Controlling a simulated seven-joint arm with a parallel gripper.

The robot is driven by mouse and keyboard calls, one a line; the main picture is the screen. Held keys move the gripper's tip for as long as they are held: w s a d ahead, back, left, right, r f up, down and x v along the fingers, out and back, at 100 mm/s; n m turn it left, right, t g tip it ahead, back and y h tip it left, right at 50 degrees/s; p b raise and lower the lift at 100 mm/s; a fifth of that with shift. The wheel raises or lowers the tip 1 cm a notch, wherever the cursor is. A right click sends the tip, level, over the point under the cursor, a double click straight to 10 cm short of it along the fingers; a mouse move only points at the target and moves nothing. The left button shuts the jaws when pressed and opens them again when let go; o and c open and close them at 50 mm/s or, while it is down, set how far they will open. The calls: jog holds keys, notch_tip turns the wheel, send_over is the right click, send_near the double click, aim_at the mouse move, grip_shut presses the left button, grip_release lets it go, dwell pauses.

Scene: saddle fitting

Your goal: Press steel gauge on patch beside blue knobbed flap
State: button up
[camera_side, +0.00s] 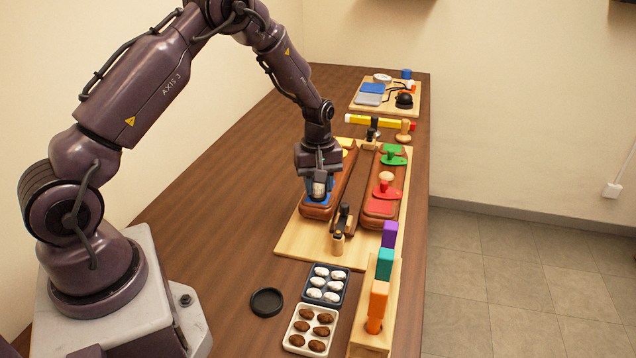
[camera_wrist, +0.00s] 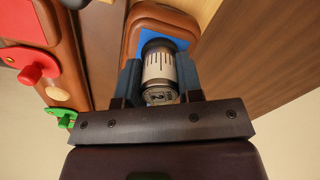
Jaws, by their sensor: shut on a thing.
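The steel gauge (camera_wrist: 160,72) is a short cylinder with a pale scale band and dark marks. My gripper (camera_side: 319,188) is shut on it, with a finger on each side in the wrist view. The gauge stands over a blue area (camera_side: 315,200) at the near end of the left red-brown pad. The blue also shows behind the gauge in the wrist view (camera_wrist: 150,36). I cannot tell whether this blue is the flap or a patch, nor whether the gauge touches it. No blue knob is visible; my gripper and the gauge hide part of this area.
The right pad carries a red knobbed flap (camera_side: 384,191) and a green one (camera_side: 392,156). A dark clamp (camera_side: 343,217) stands close by at the near end. Egg trays (camera_side: 325,285), a black disc (camera_side: 266,302) and a rack of coloured blocks (camera_side: 379,290) lie nearer. The table left of the board is clear.

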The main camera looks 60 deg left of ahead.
jog(key=o, duration=0.9)
jog(key=shift+f, duration=0.1)
jog(key=shift+c, duration=0.2)
notch_tip(320, 180, up, 12)
jog(key=s+d+r+m+t, duration=0.2)
jog(key=s+d+r+m, duration=0.5)
jog(key=s, duration=0.4)
jog(key=s+d+r+m+t, duration=0.3)
jog(key=s+d+r+m, duration=0.4)
jog(key=s, duration=0.5)
jog(key=shift+d+r+m+t, duration=0.3)
jog(key=shift+d+r+m, duration=0.1)
jog(key=shift+r, duration=0.25)
